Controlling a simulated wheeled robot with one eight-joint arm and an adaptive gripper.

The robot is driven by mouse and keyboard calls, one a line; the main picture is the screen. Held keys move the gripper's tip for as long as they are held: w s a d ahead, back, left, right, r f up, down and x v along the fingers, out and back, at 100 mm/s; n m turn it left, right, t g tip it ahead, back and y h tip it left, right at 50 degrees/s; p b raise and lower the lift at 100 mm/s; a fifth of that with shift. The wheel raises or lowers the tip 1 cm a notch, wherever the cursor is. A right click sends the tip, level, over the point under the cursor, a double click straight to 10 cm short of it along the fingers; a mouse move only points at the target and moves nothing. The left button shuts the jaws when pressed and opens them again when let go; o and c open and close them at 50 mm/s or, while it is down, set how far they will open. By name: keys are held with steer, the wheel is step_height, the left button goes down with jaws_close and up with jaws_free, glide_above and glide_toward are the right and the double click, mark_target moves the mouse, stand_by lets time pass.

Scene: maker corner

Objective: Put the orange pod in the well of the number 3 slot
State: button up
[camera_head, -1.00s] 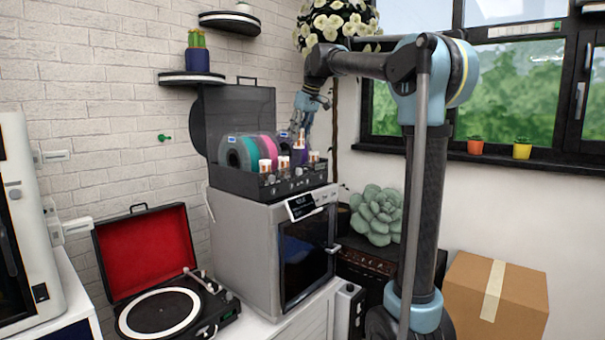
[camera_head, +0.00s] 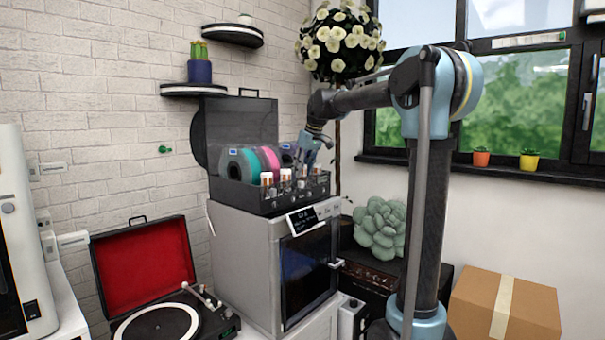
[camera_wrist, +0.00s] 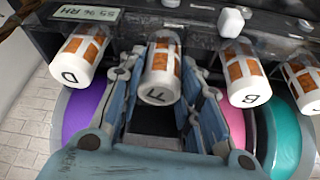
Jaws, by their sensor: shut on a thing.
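Several pods with white lettered caps and orange-brown panels stand in a row in the wrist view, so I cannot tell by colour which one is the orange pod. My gripper (camera_wrist: 160,62) has its fingers on either side of the pod marked F (camera_wrist: 160,72) and is shut on it. Pod D (camera_wrist: 78,58) is to the left and pod B (camera_wrist: 243,72) to the right. In the head view my gripper (camera_head: 314,156) is low at the right part of the black box (camera_head: 265,203). The wells and any slot number 3 cannot be made out.
Teal, pink and purple spools (camera_head: 242,167) stand close behind the pods. The box's raised lid (camera_head: 240,125) is at the back. The box sits on a grey cabinet (camera_head: 245,245).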

steer(key=shift+f, duration=0.35)
steer(key=o, duration=1)
steer(key=shift+o, duration=0.2)
steer(key=v, duration=1.2)
steer(key=s+d+f+m+h, duration=0.1)
steer(key=s+d+f+m, duration=0.1)
steer(key=s+d+f, duration=0.55)
steer(key=s+d+f+m+h, duration=0.15)
steer(key=s+d+f, duration=0.35)
steer(key=s+f, duration=0.5)
steer(key=s+d+f+m, duration=0.2)
steer(key=s+d+f, duration=0.2)
steer(key=s+f, duration=0.6)
steer(key=s+d+f+m+g, duration=0.1)
steer(key=s+d+f+m, duration=0.2)
steer(key=s+f, duration=0.7)
step_height(320, 180, down, 5)
steer(key=shift+s+d+r+h, duration=0.15)
steer(key=shift+d+h, duration=0.2)
steer(key=shift+d, duration=0.35)
